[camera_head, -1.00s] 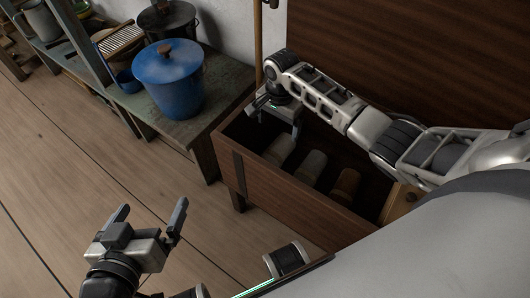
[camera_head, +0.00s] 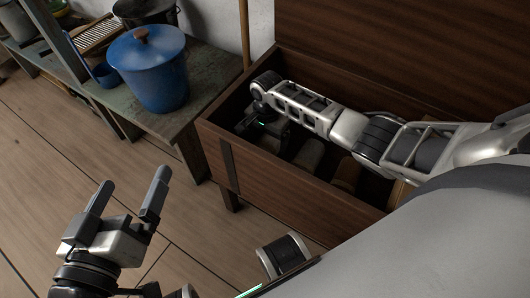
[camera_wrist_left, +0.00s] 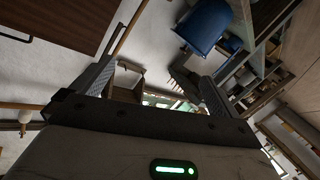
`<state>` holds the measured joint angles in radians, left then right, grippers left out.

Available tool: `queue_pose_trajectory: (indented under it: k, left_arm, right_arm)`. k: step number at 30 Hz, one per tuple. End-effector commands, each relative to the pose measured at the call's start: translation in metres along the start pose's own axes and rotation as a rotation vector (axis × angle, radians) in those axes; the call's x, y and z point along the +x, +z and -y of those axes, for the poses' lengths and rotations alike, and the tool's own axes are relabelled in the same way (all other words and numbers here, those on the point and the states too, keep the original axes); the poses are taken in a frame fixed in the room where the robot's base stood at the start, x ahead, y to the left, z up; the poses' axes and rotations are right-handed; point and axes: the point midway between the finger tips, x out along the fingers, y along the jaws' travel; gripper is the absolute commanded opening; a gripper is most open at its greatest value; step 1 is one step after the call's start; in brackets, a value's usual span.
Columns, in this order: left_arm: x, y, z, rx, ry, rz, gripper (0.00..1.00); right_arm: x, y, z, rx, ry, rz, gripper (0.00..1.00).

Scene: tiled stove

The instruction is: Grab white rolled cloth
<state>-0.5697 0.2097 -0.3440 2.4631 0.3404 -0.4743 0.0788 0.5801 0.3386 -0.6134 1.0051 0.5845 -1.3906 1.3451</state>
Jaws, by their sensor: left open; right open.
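Several rolled cloths lie side by side in an open wooden chest (camera_head: 262,178) in the head view. The leftmost roll (camera_head: 269,144) is partly covered by my right gripper (camera_head: 262,131). A greyish roll (camera_head: 309,154) lies in the middle and a browner roll (camera_head: 346,172) to the right. In the shade I cannot tell which one is white. My right gripper is down inside the chest at its left end, and its fingertips are hard to see. My left gripper (camera_head: 129,186) is open and empty above the floor, well left of the chest; its spread fingers also show in the left wrist view (camera_wrist_left: 153,82).
The chest's raised lid (camera_head: 400,50) stands behind my right arm. A low bench left of the chest holds a blue lidded pot (camera_head: 150,75), a dark pot (camera_head: 146,10) and a small blue cup (camera_head: 105,75). The wooden floor (camera_head: 60,150) at the left is clear.

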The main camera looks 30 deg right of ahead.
Motion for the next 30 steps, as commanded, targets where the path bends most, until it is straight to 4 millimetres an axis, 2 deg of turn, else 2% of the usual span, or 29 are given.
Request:
queue_pose_trajectory:
  k: [1,4,7,10,15,17,21,22,30]
  left_arm:
    - [0.002,0.002,0.0,-0.02,0.015,-0.021,1.0]
    - [0.003,0.001,-0.003,-0.07,0.05,-0.056,1.0]
    - [0.006,-0.013,-0.004,-0.019,0.072,-0.132,1.0]
    - [0.006,-0.022,-0.005,0.004,0.08,-0.165,1.0]
    - [0.006,-0.024,-0.006,0.005,0.079,-0.166,1.0]
    - [0.006,-0.024,-0.006,0.005,0.079,-0.166,1.0]
    - [0.006,-0.023,-0.006,0.005,0.079,-0.165,1.0]
    - [0.006,-0.023,-0.006,0.005,0.079,-0.165,1.0]
    - [0.005,-0.026,-0.007,0.005,0.079,-0.165,1.0]
  right_arm:
    - [0.013,0.001,0.001,-0.001,0.001,0.0,0.89]
    - [0.029,0.002,0.005,0.0,0.0,-0.001,0.89]
    - [0.042,0.002,0.004,0.001,0.001,0.0,0.89]
    - [0.045,0.002,0.004,0.001,-0.001,-0.001,0.89]
    - [0.043,0.002,0.004,0.0,-0.001,0.0,0.89]
    - [0.043,0.002,0.004,0.0,-0.001,0.0,0.75]
    - [0.043,0.002,0.004,0.0,-0.001,0.0,0.36]
    - [0.043,0.002,0.004,0.0,-0.001,-0.001,0.34]
    - [0.039,0.002,0.005,0.0,-0.002,-0.001,0.33]
